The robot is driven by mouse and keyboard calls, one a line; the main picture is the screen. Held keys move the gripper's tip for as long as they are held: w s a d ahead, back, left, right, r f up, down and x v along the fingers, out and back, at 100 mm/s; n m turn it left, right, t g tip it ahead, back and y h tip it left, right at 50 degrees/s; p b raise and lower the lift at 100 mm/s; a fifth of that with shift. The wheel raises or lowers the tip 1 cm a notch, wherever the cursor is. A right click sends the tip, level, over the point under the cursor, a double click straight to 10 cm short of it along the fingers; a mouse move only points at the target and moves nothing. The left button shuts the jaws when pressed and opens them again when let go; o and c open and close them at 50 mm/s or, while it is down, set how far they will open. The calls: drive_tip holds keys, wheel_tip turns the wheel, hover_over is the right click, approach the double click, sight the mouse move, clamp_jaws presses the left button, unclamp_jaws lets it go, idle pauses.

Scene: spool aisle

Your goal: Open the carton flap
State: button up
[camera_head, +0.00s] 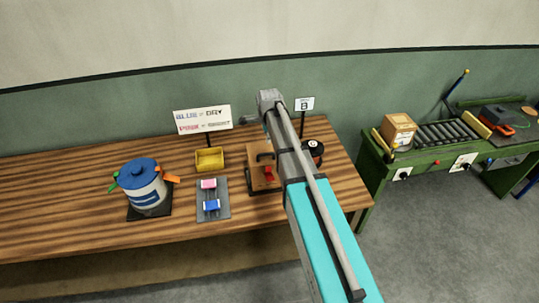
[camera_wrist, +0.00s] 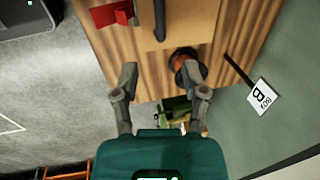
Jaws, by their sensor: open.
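The carton (camera_head: 399,130) is a small tan box on the green roller bench at the right in the head view. Its top looks pale; I cannot tell how its flap stands. My gripper (camera_wrist: 164,72) shows in the wrist view with its two grey fingers spread wide and nothing between them. It is above the right end of the wooden table, apart from the carton. In the head view my arm hides part of the table's right end, and the fingers are hard to make out.
The wooden table (camera_head: 80,190) holds a blue-lidded pot (camera_head: 145,187), a yellow bin (camera_head: 209,159), a grey plate (camera_head: 212,214) and a brown box (camera_head: 258,178) with black handle and red part. A dark round spool (camera_wrist: 188,68) lies near sign B (camera_wrist: 260,97). Floor separates table and bench.

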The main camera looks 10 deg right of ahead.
sight(266, 154)
drive_tip(key=shift+w+f+b, duration=0.4)
drive_tip(key=shift+f+b, duration=1.4)
drive_tip(key=shift+f, duration=0.1)
drive_tip(key=shift+w+f+b, duration=0.35)
drive_tip(key=shift+f+b, duration=1.5)
drive_tip(key=shift+f, duration=0.1)
drive_tip(key=shift+w+f+b, duration=0.4)
drive_tip(key=shift+f+b, duration=1.4)
drive_tip(key=shift+f, duration=0.1)
